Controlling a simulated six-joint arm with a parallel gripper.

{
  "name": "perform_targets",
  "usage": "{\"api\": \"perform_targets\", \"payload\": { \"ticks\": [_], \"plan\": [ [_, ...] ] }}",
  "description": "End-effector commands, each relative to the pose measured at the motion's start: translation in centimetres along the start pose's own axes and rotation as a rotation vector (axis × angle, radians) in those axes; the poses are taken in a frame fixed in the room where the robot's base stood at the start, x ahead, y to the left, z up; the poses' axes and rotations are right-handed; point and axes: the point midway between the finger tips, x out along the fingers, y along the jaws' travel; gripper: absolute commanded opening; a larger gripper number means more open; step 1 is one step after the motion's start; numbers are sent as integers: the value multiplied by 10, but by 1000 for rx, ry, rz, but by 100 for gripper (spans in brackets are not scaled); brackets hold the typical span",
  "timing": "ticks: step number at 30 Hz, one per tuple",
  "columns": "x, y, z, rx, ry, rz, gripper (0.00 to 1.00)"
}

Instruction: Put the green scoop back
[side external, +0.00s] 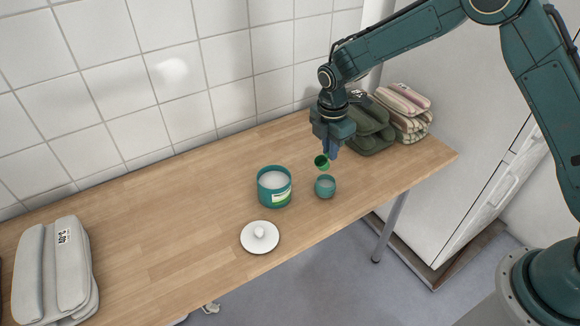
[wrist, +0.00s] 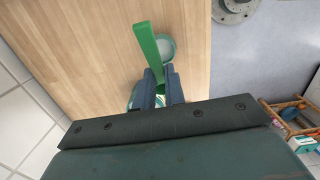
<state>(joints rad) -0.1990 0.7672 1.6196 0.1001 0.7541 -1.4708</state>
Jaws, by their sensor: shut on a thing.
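The green scoop (side external: 321,161) is in my gripper (side external: 333,150), above the table and close over the small teal cup (side external: 325,188). In the wrist view my gripper (wrist: 160,74) is shut on the green scoop (wrist: 147,48), whose long green part reaches past the fingertips. The cup (wrist: 167,48) shows just beyond it, pale inside. A teal canister (side external: 274,190) with a green-and-white label stands open left of the cup, with white contents. Its contents' level is near the rim. A white lid (side external: 260,237) with a knob lies in front of the canister.
Dark green folded towels (side external: 369,130) and striped ones (side external: 404,110) are stacked behind my gripper at the right. Light grey folded towels (side external: 55,270) lie at the far left. A tiled wall (side external: 120,75) bounds the back. The wooden table (side external: 165,215) is clear at left-centre.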

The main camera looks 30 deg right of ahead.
Motion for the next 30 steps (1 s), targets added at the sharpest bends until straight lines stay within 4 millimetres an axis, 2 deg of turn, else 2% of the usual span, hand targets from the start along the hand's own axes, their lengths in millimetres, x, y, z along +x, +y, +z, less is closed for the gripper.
{"api": "perform_targets", "payload": {
  "ticks": [8,14,30],
  "plan": [
    [-2,5,1,38,20,-1,0],
    [-9,16,1,140,79,-5,0],
    [-51,60,6,599,336,55,0]
  ]
}}
